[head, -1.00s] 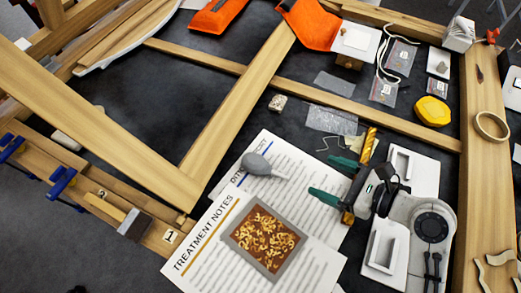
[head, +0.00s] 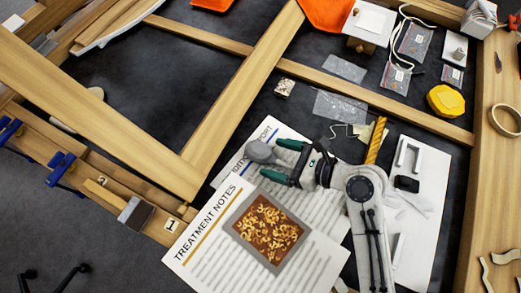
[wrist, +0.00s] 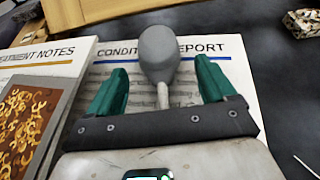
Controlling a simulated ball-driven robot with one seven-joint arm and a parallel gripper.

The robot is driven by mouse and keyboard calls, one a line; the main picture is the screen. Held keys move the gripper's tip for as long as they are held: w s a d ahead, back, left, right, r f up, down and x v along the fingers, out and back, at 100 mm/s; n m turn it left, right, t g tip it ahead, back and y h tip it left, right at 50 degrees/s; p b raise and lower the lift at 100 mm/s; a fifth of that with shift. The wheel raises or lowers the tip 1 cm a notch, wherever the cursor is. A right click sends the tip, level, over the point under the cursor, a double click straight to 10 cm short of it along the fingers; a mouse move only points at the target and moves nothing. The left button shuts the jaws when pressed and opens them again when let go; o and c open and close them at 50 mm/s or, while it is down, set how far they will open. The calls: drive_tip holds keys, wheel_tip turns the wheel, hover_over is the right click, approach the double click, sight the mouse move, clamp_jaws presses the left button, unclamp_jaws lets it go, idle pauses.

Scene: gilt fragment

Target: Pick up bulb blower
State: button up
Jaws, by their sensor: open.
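The bulb blower (head: 260,152) is grey with a round bulb and a thin pale nozzle. It lies on the condition report sheet. In the wrist view the bulb (wrist: 158,52) is at the far side and its nozzle points back toward my palm. My gripper (head: 278,160) has green fingertips and is open. In the wrist view its fingers (wrist: 158,90) stand to either side of the nozzle, with gaps on both sides. The bulb lies at or just beyond the fingertips. I cannot tell the height of the fingers above the paper.
The treatment notes sheet (head: 208,228) with a picture of gilt fragments overlaps the condition report (head: 315,225). Wooden frame bars (head: 245,85) cross the dark table. A white board (head: 428,165) with trays lies right of my arm. A yellow block (head: 445,101) sits farther back.

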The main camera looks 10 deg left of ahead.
drive_tip(key=shift+x, duration=1.1)
drive_tip(key=c, duration=1.1)
